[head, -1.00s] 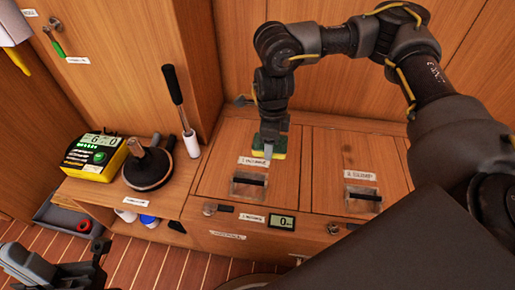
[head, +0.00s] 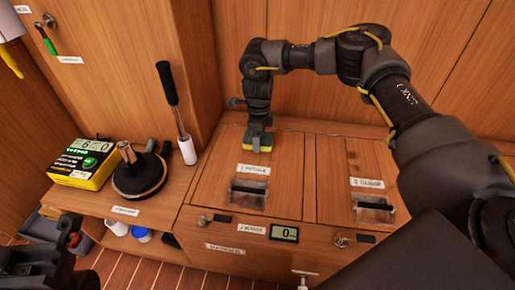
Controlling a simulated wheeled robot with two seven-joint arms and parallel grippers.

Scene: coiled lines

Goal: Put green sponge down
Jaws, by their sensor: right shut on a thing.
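The green sponge (head: 259,138), with a yellow layer, is at the tips of my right gripper (head: 259,132). The gripper points down and is shut on it. The sponge is at the back of the left wooden lid (head: 215,172), behind the label and the recessed handle. I cannot tell whether its underside touches the lid. My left gripper (head: 68,238) is at the lower left edge, dark and partly cut off, and its jaws are not clear.
A yellow-green meter (head: 85,163), a dark round tool with a knob (head: 140,174) and a black-handled white roller (head: 187,150) stand on the left shelf. A second lid (head: 375,165) lies to the right. The left lid's front is clear around its handle (head: 248,193).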

